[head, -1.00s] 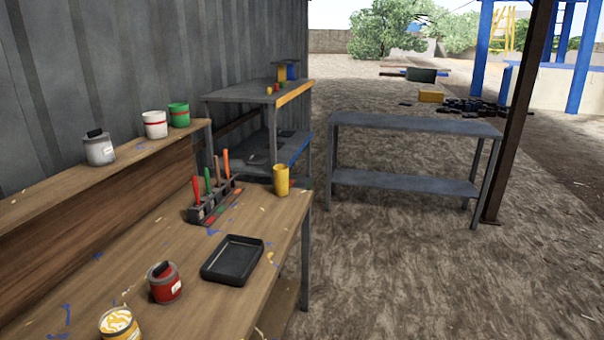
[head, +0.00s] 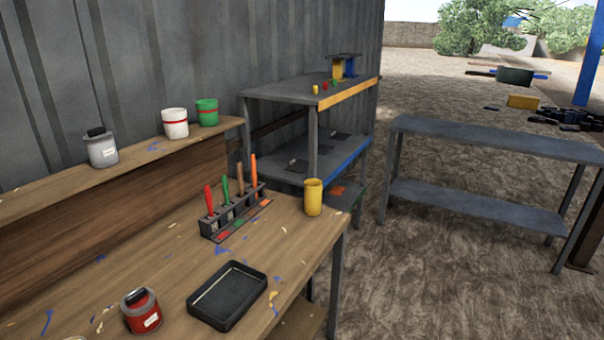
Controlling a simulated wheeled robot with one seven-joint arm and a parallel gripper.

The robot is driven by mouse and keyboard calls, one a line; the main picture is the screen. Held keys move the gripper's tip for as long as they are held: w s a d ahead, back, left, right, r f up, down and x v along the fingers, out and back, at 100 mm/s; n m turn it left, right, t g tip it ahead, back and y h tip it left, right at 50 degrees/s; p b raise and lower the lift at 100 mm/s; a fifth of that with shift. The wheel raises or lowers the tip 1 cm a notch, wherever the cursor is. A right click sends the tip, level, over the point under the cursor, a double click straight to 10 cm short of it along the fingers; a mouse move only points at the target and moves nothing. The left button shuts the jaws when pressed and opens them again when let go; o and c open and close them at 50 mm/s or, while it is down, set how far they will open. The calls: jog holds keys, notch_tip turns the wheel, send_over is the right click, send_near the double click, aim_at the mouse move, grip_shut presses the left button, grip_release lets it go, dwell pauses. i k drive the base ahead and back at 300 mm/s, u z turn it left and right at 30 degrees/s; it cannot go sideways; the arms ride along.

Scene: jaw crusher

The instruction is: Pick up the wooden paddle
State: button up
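The wooden paddle seems to be the plain brown wooden handle (head: 240,180) standing upright in a dark rack (head: 232,218) on the wooden workbench (head: 180,262). Red (head: 209,199), green (head: 225,190) and orange (head: 254,170) handles stand in the same rack, with the brown one between green and orange. The lower part of the brown one is hidden by the rack. My gripper is not in view.
A yellow cup (head: 313,198) stands right of the rack. A black tray (head: 229,295) and a red can (head: 141,310) are nearer. Cans line the back shelf (head: 130,165). Metal shelving (head: 290,93) and a grey table (head: 500,141) stand beyond; open ground lies to the right.

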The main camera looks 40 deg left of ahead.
aim_at(239, 164)
jog(key=u, duration=0.2)
jog(key=i, duration=1.55)
jog(key=u, duration=1)
jog(key=i, duration=1.1)
jog(key=u, duration=1.7)
jog(key=i, duration=0.6)
jog(key=u, duration=0.5)
